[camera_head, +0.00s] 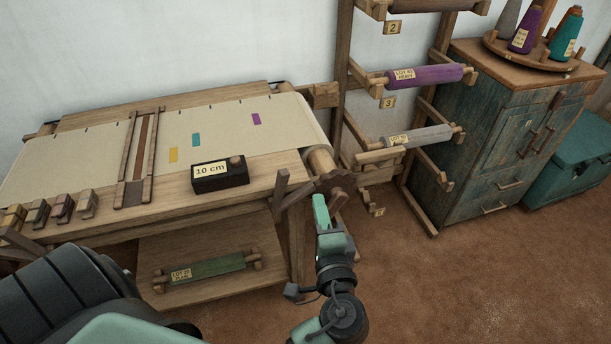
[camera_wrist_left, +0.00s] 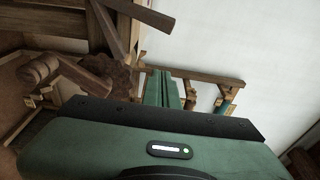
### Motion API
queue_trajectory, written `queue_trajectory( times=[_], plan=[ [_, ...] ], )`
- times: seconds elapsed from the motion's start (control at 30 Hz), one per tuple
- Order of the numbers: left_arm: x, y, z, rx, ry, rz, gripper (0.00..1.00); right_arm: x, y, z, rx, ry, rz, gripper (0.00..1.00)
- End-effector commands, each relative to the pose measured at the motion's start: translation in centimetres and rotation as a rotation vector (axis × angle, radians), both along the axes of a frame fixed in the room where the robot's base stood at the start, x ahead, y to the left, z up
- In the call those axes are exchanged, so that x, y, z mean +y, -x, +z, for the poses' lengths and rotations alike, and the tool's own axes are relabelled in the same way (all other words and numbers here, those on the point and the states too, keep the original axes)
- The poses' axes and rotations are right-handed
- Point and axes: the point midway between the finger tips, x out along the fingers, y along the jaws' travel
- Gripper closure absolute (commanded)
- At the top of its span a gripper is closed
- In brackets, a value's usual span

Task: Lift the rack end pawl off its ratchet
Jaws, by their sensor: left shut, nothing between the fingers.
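The ratchet (camera_head: 338,181) is a dark brown toothed wheel on the right end of the loom's cloth roller. It also shows in the wrist view (camera_wrist_left: 112,76) at the left. A wooden lever (camera_head: 281,188) stands just left of the ratchet and may be the pawl; I cannot tell whether it touches the teeth. My left gripper (camera_head: 321,210) has green fingers, shut and empty, just below and in front of the ratchet. Its fingers point up the wrist view (camera_wrist_left: 165,88), close to the right of the wheel. My right gripper is not in view.
The loom table (camera_head: 130,222) fills the left, with a black "10 cm" box (camera_head: 220,175) near its edge. A wooden rack (camera_head: 345,85) holding a purple roll (camera_head: 425,76) and a grey roll (camera_head: 420,136) stands behind the ratchet. Floor (camera_head: 470,270) is clear at right.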

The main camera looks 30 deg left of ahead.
Motion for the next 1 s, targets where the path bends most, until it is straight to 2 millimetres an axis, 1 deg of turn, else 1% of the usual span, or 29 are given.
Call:
queue_trajectory(
  times=[0.17,0.33,0.47,0.7,0.77,0.83,0.9,1.0],
  plan=[
    [0.0,-0.1,0.0,0.001,0.001,-0.001,1.0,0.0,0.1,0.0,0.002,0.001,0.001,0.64],
    [0.9,-1.2,0.0,0.001,-0.001,-0.002,1.0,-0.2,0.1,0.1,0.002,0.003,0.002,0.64],
    [2.5,-3.0,0.1,-0.001,-0.002,-0.001,1.0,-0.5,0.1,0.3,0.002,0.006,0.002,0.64],
    [5.9,-6.9,0.0,-0.001,-0.003,-0.002,1.0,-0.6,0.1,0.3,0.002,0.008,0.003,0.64],
    [6.7,-7.8,0.0,0.0,-0.001,-0.001,1.0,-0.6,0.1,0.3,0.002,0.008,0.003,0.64],
    [7.3,-6.5,0.0,0.007,-0.002,-0.003,1.0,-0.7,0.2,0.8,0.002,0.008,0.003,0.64],
    [7.7,-5.6,0.0,0.006,-0.002,-0.004,1.0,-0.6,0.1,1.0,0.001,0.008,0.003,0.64],
    [8.2,-4.8,-0.1,0.004,0.0,-0.003,1.0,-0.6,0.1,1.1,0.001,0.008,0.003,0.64]
  ],
)
